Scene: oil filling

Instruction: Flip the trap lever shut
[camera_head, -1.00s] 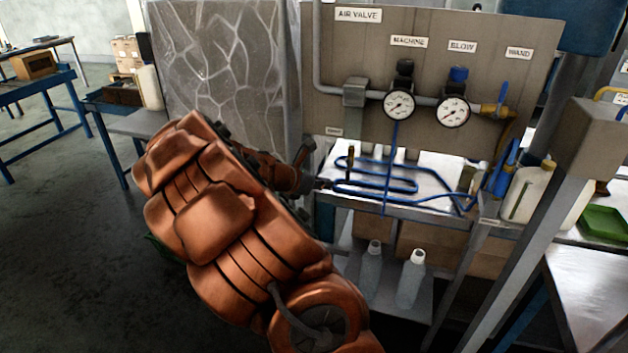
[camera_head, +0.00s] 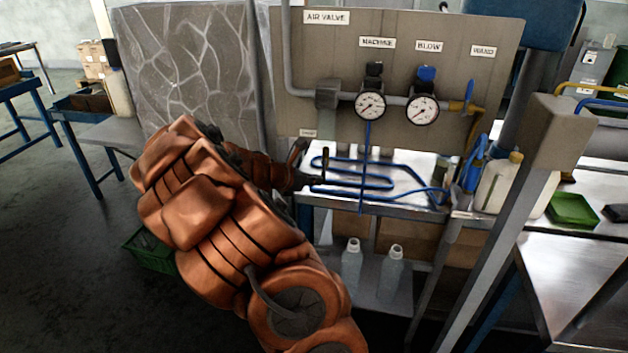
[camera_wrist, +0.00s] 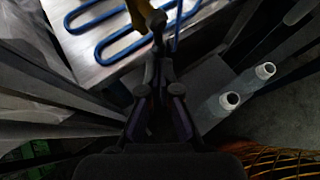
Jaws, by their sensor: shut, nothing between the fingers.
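A small upright lever (camera_head: 325,164), dark brown, stands at the left end of the metal tray with blue tubing in the head view. I take it to be the trap lever. My gripper (camera_head: 314,181) is at the tray's left front edge, close to the lever's lower part. In the wrist view my gripper (camera_wrist: 159,68) is shut with nothing between its fingers. A brass-coloured piece and a dark rounded knob (camera_wrist: 158,19) show just beyond the fingertips. Whether the fingers touch the lever cannot be told.
Blue tubing (camera_head: 362,172) loops over the tray beside the lever. The panel with two gauges (camera_head: 370,106) rises behind. Clear bottles (camera_head: 391,268) stand on the shelf below. A grey post (camera_head: 500,235) is at right, and a green crate (camera_head: 150,250) sits on the floor.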

